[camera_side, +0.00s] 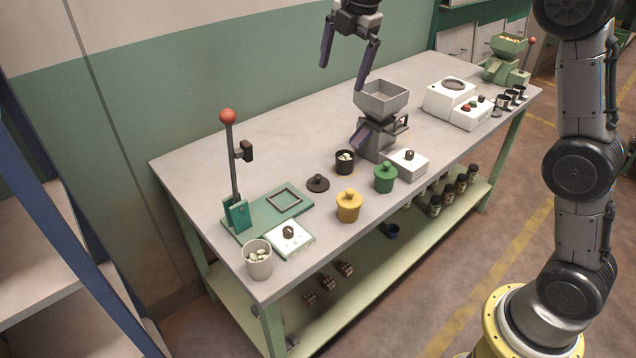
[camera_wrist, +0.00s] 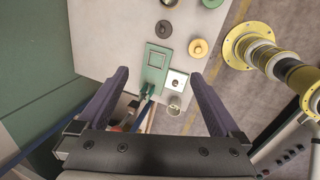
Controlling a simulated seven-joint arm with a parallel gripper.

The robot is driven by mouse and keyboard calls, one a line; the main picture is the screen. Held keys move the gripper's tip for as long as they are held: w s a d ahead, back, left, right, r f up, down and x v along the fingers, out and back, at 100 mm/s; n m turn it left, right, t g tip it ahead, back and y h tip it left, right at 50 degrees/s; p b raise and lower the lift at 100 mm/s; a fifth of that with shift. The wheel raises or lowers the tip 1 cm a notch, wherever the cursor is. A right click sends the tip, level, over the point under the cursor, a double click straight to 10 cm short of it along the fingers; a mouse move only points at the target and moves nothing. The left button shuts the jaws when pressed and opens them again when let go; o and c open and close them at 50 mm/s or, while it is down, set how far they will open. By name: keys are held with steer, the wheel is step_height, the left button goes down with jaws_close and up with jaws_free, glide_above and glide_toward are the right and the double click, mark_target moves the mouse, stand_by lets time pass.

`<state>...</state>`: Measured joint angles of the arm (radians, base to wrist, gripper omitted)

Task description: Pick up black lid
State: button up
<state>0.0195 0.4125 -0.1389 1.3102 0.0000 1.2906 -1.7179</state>
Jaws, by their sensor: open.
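The black lid (camera_side: 318,183) is a dark round disc with a small knob. It lies flat on the table, left of the black pot (camera_side: 345,162), which is uncovered and holds pale nuts. In the wrist view the lid (camera_wrist: 165,27) shows near the top, beyond the fingertips. My gripper (camera_side: 342,77) is open and empty, high above the table and well above the lid. In the wrist view its two fingers (camera_wrist: 160,73) are spread wide with nothing between them.
A green press (camera_side: 238,213) with a tall red-knobbed lever stands left of the lid. A yellow pot (camera_side: 349,207) and a green pot (camera_side: 384,178) stand in front. The grey hopper (camera_side: 381,98) rises to the right, near my gripper. A cup of nuts (camera_side: 258,262) sits at the near corner.

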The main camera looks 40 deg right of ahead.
steer(key=w+f+n+g, duration=0.1)
steer(key=w+f+g, duration=0.1)
steer(key=w+f, duration=0.9)
steer(key=g, duration=0.1)
glide_above(318, 175)
steer(key=f, duration=1.6)
steer(key=shift+a+f, duration=0.25)
steer(key=shift+a, duration=0.05)
steer(key=shift+d+f, duration=0.2)
steer(key=shift+f, duration=2.95)
steer(key=c, duration=1.2)
steer(key=shift+o, duration=0.2)
steer(key=shift+r, duration=0.1)
